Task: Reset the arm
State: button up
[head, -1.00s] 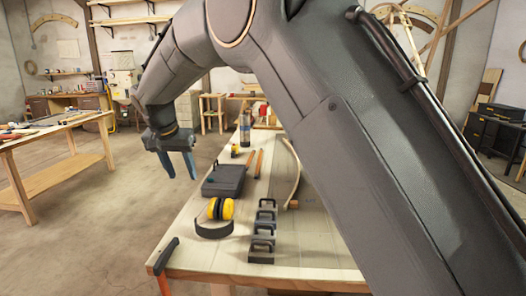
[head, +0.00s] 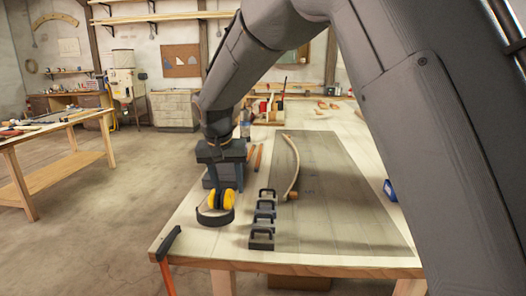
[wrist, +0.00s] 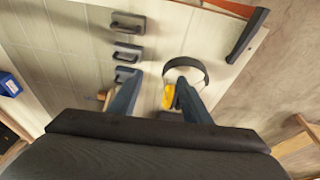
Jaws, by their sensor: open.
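My gripper (head: 226,184) hangs over the left edge of the workbench (head: 192,235), fingers pointing down, open and empty. The ear defenders (wrist: 187,66) show beyond the right finger, which partly covers a yellow cup. My arm is raised and bent across the right of the head view.
A blue object (head: 390,190) lies at right. Floor is open at left.

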jog(key=s+d+f+g+b, duration=0.1)
jog(key=s+d+f+b, duration=0.1)
jog(key=s+d+f, duration=0.4)
jog(key=s+d+f+g+b, duration=0.1)
jog(key=s+d+f+b, duration=0.1)
jog(key=s+d+f, duration=0.4)
jog(key=s+d+f+b, duration=0.3)
jog(key=s+d+f, duration=0.2)
jog(key=s+d, duration=0.9)
jog(key=d, duration=0.3)
jog(key=shift+d+f+g+y, duration=0.2)
jog(key=shift+f+g+y, duration=0.1)
jog(key=shift+f+g, duration=0.1)
